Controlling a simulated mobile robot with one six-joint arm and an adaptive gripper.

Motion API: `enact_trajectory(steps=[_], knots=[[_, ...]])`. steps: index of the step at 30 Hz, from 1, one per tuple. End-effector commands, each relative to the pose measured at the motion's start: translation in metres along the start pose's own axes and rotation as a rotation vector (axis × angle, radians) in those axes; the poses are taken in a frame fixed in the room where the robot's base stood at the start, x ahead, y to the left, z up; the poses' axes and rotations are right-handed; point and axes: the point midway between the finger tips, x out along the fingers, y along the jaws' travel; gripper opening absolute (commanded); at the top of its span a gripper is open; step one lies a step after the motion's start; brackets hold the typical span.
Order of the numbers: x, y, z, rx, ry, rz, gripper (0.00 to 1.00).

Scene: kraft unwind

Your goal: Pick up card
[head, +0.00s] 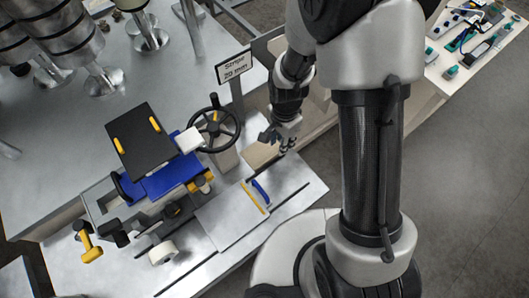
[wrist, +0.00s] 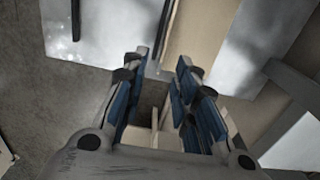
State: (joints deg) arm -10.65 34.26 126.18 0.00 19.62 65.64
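A white card-like sign (head: 233,67) with black print, ending in "20 mm", stands on a post at the back edge of the metal bench. It is the only clear card in view. My gripper (head: 284,150) is to its right and nearer the front, apart from it, and points down beside the bench edge. In the wrist view my gripper (wrist: 162,75) has its two blue-padded fingers spread, with nothing held between them. I cannot make out the card in the wrist view.
A black handwheel (head: 214,130) stands near the sign. A pale plate with a blue handle (head: 261,190) lies on the lower bench. A white roll (head: 162,253) and yellow-black clamp (head: 88,243) are at lower left. A tool table (head: 470,45) is at upper right.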

Motion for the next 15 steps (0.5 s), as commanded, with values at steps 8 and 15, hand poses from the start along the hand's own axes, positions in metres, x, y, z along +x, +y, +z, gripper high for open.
enact_trajectory(steps=[8, 15], knots=[[0.024, -0.001, 0.000, 0.000, 0.000, 0.000, 0.27], [0.060, -0.004, -0.002, -0.001, -0.001, 0.002, 0.27]])
